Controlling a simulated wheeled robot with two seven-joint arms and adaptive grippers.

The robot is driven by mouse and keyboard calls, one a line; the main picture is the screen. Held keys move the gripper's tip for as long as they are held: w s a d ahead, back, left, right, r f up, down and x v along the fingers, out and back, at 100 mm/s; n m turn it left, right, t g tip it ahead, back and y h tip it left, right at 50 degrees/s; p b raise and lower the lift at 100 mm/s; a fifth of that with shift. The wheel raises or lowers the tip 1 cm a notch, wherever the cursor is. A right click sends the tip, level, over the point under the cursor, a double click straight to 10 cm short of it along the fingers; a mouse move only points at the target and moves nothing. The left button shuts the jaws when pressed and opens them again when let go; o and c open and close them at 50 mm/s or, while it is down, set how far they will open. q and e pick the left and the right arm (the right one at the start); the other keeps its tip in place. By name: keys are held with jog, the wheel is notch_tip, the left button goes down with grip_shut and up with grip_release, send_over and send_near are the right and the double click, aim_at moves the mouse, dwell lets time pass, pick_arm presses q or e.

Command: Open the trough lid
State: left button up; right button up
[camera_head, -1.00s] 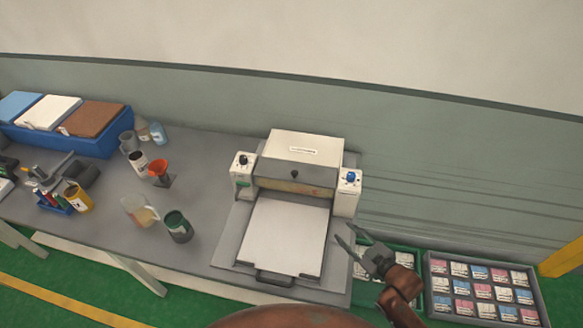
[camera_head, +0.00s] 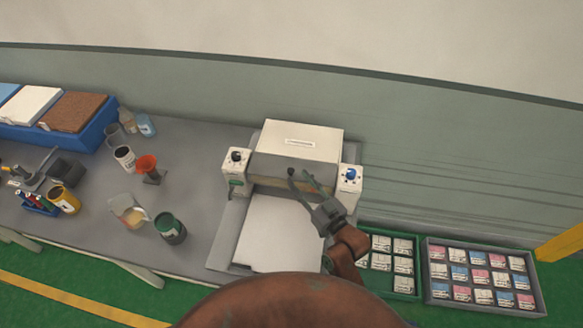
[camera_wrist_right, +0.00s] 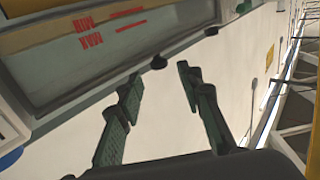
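The white machine (camera_head: 300,133) stands on the bench, with a grey trough lid (camera_head: 268,170) across its front upper part. My right gripper (camera_head: 299,173) reaches over the white bed (camera_head: 268,235) to the front of the lid, fingers open and empty. In the right wrist view, a small dark knob (camera_wrist_right: 159,62) shows just beyond and between the tips of the open gripper (camera_wrist_right: 157,76), apart from them. In the head view the fingers largely cover the knob's place. A trough window with red MIN and MAX marks (camera_wrist_right: 90,38) is at upper left. My left gripper is out of view.
A knob box with a blue dial (camera_head: 350,176) is close to the right of my gripper; another (camera_head: 236,158) stands at the left. A green cup (camera_head: 170,228), beaker and orange funnel stand left of the machine. Crates (camera_head: 428,290) of packets lie at right.

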aim_at(293, 172)
jog(key=x, duration=0.5)
jog(key=shift+w+a+f, duration=0.1)
jog(key=shift+w+a, duration=0.15)
jog(key=shift+w, duration=0.05)
jog(key=shift+c, duration=0.6)
grip_shut()
